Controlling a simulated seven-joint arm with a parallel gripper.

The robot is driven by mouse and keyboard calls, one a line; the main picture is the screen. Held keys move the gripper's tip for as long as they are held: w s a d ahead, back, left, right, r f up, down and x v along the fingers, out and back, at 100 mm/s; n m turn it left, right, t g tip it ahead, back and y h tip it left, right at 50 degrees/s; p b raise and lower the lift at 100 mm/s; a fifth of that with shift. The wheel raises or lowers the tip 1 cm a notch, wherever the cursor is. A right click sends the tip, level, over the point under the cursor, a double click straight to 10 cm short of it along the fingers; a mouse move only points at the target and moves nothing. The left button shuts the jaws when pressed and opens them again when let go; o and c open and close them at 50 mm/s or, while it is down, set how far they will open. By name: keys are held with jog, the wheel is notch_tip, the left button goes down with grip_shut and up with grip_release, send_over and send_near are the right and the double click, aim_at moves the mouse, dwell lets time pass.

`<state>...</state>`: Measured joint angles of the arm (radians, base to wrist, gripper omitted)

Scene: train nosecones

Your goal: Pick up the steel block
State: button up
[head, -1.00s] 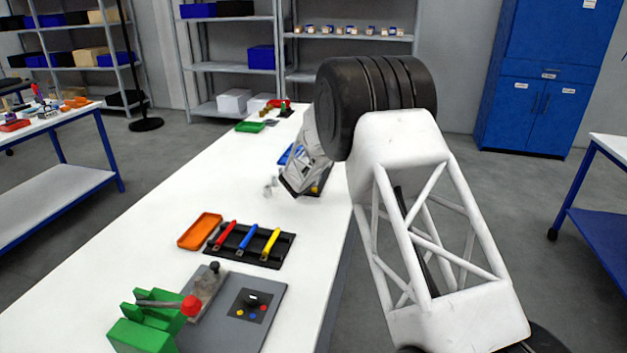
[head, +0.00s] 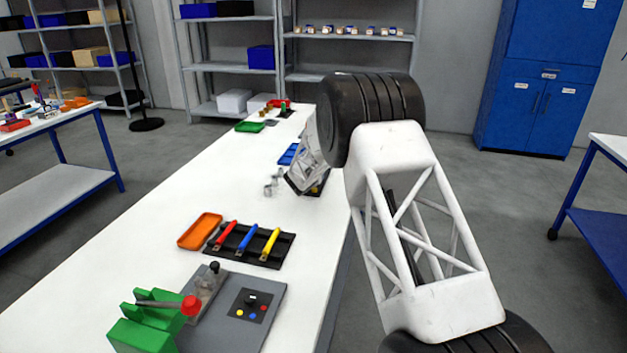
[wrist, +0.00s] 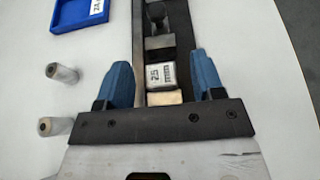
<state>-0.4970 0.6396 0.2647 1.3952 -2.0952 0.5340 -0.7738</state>
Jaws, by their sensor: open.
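In the wrist view, a dark holder (wrist: 182,25) runs between my two blue fingers. It carries several blocks in a row: a dark one (wrist: 156,12), a grey metallic block (wrist: 160,49) that looks like the steel one, a pale silvery block marked "25" (wrist: 160,75) and a brassy one (wrist: 164,98). I cannot tell for certain which is the steel block. My gripper (wrist: 160,66) is open, one finger on each side of the row, with nothing clamped. In the head view my gripper is mostly hidden behind my arm, low over the bench's right edge.
Two silvery cylinders (wrist: 62,73) (wrist: 56,126) stand left of the holder. A blue tray (wrist: 78,12) is at upper left. On the white bench (head: 140,235) nearer the head camera are an orange tray (head: 200,231), a black tool rack (head: 268,258) and a green fixture (head: 140,335).

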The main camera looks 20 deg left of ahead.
jog(key=shift+w, duration=0.2)
dwell(0.5)
grip_shut()
